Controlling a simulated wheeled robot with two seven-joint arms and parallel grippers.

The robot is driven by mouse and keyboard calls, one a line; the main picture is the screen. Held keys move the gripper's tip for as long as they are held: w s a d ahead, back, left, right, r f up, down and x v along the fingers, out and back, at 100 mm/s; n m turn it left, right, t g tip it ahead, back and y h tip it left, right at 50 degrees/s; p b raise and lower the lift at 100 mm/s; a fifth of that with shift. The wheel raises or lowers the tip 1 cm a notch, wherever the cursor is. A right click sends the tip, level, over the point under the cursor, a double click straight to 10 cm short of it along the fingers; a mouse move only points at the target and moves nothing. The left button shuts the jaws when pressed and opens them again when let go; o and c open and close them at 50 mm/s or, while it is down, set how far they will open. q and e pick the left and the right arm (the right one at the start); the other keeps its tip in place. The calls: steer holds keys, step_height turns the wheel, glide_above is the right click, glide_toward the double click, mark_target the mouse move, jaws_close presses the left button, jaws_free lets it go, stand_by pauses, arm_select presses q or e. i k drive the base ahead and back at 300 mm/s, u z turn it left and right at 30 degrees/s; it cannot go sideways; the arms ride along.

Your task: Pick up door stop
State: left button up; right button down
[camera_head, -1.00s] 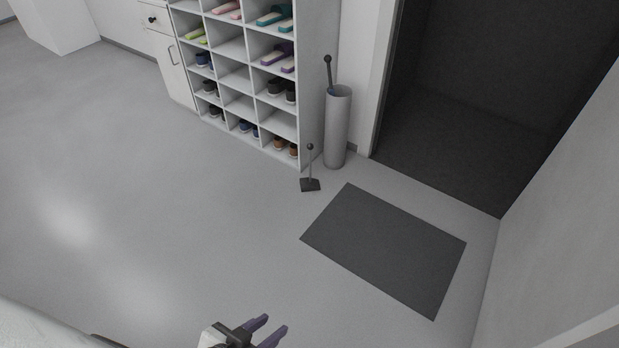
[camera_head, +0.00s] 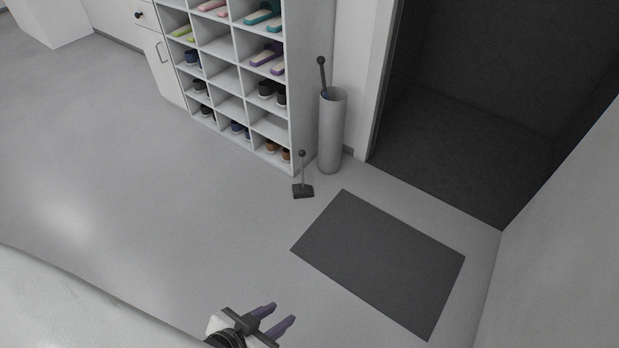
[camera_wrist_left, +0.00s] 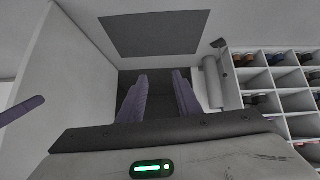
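The door stop (camera_head: 303,191) stands upright on the floor, with a dark wedge base, a thin stem and a round dark knob. It is in front of the shoe rack, near the mat's upper left corner. In the left wrist view the door stop (camera_wrist_left: 218,43) is small, near the top right. My left gripper (camera_head: 281,314) is at the bottom of the head view, well apart from the door stop. Its two purple fingers (camera_wrist_left: 160,75) are spread, with nothing between them. A purple bar at the wrist view's left edge looks like a finger of my right gripper.
A dark mat (camera_head: 382,262) lies on the floor. A grey cylinder stand (camera_head: 331,135) with a knobbed rod stands close behind the door stop, beside the shoe rack (camera_head: 298,90). A dark doorway recess and a wall are at right. The floor left of the mat is clear.

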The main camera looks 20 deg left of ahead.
mark_target(302, 191)
steer(key=i, duration=3.2)
steer(key=u, duration=2)
